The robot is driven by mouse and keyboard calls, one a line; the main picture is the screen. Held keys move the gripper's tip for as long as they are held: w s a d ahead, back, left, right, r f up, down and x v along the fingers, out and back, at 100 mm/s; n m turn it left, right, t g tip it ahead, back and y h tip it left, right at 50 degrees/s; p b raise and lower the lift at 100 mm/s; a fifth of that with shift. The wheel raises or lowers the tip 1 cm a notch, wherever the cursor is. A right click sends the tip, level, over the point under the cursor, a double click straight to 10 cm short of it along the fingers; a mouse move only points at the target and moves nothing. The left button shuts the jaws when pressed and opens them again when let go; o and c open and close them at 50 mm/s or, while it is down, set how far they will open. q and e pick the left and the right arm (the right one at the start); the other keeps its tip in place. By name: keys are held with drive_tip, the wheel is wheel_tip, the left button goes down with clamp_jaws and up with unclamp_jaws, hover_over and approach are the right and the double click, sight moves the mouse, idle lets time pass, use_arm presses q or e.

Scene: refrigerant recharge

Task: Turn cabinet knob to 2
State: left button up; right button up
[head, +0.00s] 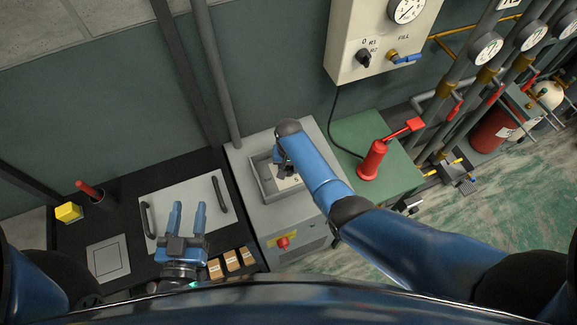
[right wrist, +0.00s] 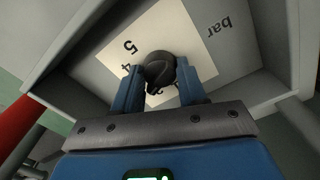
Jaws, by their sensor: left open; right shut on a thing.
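The cabinet knob (right wrist: 160,70) is a dark round knob on a white dial plate (right wrist: 195,35) inside a recess, seen in the right wrist view. The plate shows "5", "4" and "bar"; other markings are partly hidden by the knob and fingers. My right gripper (right wrist: 162,85) is shut on the knob, a finger on each side. In the head view my right gripper (head: 285,172) reaches into the recess of the grey cabinet (head: 250,215), and my arm hides most of the knob. The knob's pointer direction cannot be told. My left gripper (head: 187,218) is open and empty above a light panel.
The light panel (head: 168,195) with two dark handles lies on the black bench. A red emergency button (head: 283,242) sits on the cabinet front. A red hand pump (head: 373,160) stands on the green table at right. A wall box (head: 345,60) hangs above.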

sight(288, 167)
drive_tip(key=n, duration=0.5)
drive_tip(key=shift+n, duration=0.4)
idle(0.3)
drive_tip(key=o, duration=1)
drive_tip(key=shift+o, duration=0.2)
drive_tip(key=shift+r, duration=0.1)
drive_tip(key=shift+r, duration=0.55)
wheel_tip(288, 167, up, 10)
drive_tip(key=shift+f, duration=0.25)
